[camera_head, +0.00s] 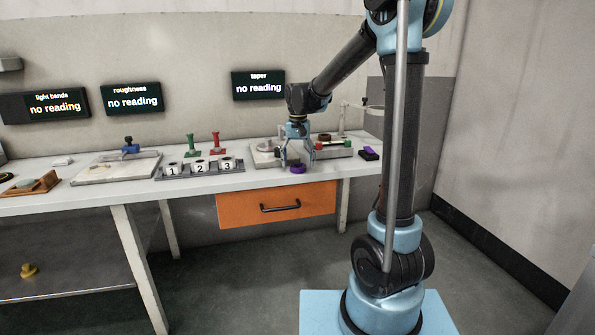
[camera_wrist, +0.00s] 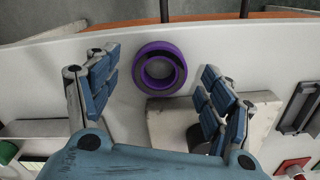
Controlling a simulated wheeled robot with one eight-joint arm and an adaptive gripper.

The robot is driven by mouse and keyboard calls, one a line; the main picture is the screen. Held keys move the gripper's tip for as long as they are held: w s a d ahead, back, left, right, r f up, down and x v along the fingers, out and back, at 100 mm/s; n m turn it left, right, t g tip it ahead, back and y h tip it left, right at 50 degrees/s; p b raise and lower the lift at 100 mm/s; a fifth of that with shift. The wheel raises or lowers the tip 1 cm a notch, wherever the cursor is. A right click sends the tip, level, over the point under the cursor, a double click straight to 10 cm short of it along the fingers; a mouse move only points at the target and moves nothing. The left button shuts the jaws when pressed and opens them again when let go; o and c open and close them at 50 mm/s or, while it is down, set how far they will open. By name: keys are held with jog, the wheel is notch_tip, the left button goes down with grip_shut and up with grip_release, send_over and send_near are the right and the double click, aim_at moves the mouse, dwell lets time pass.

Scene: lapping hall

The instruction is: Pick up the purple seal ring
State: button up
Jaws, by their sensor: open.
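The purple seal ring (camera_head: 297,169) lies flat on the white bench top near its front edge. My gripper (camera_head: 297,165) is over the bench at the ring, pointing down. In the wrist view my gripper (camera_wrist: 165,80) is open and empty, with one blue-padded finger on each side. The ring appears between and a little beyond the fingertips. I cannot tell the exact height of the fingertips above the bench.
A pale block (camera_wrist: 262,112) lies close to the right finger in the wrist view. A rack with numbered cups (camera_head: 199,168) stands to the left on the bench. A purple and black item (camera_head: 369,153) lies to the right. An orange drawer (camera_head: 275,203) hangs under the bench.

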jog(key=shift+f, duration=0.6)
jog(key=shift+c, duration=0.5)
jog(key=c, duration=1.1)
jog(key=shift+o, duration=0.2)
